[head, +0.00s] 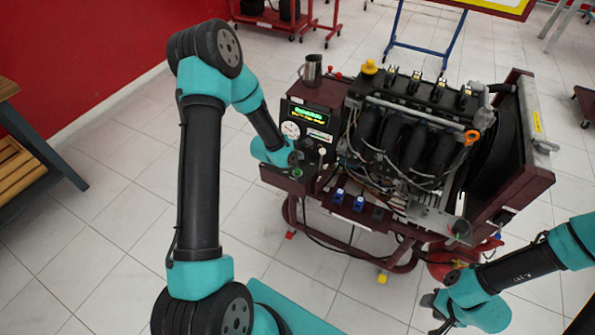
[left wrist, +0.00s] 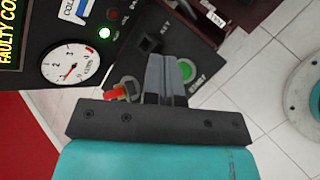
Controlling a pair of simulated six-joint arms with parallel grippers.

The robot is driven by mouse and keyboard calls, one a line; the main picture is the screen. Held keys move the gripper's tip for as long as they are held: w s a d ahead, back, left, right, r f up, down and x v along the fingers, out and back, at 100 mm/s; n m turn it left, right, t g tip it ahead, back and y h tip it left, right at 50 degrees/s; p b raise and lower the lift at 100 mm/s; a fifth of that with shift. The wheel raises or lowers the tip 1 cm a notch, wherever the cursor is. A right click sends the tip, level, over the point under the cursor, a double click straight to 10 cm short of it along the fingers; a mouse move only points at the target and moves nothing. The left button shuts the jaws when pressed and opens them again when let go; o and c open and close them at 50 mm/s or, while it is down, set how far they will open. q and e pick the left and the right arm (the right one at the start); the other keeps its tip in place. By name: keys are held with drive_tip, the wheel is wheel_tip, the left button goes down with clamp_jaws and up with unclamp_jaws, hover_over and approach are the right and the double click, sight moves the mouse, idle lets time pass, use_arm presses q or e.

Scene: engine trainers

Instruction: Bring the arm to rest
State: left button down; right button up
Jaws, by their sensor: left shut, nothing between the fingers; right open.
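My left arm reaches over from the left in the head view. Its gripper (head: 296,158) is at the front of the engine trainer's control panel (head: 320,93). In the left wrist view the left gripper (left wrist: 164,62) is shut, with its two fingers together and nothing between them. The fingers are in front of the panel, between a key with a red tag (left wrist: 116,93) and a green button (left wrist: 186,69); I cannot tell if they touch the panel. My right gripper (head: 437,311) is open and empty at the lower right, in front of the trainer.
The engine (head: 410,130) stands on a dark red wheeled frame (head: 400,257). A metal jug (head: 312,70) stands on the panel box. A gauge (left wrist: 70,64) and lit green lamp (left wrist: 105,32) are on the panel. A wooden bench (head: 25,165) is at left; tiled floor between is clear.

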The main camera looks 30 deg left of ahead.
idle(0.4)
use_arm(q)
drive_tip(key=s+d+f+m+g, duration=0.4)
drive_tip(key=s+d+m, duration=0.3)
drive_tip(key=s+m, duration=0.3)
drive_tip(key=s+d+f+m+g, duration=0.3)
drive_tip(key=s+d+m, duration=0.4)
drive_tip(key=s+m, duration=0.4)
drive_tip(key=s, duration=0.3)
drive_tip(key=shift+s+f+g+h, duration=0.15)
drive_tip(key=shift+f+g+h, duration=0.15)
drive_tip(key=shift+f+g, duration=0.1)
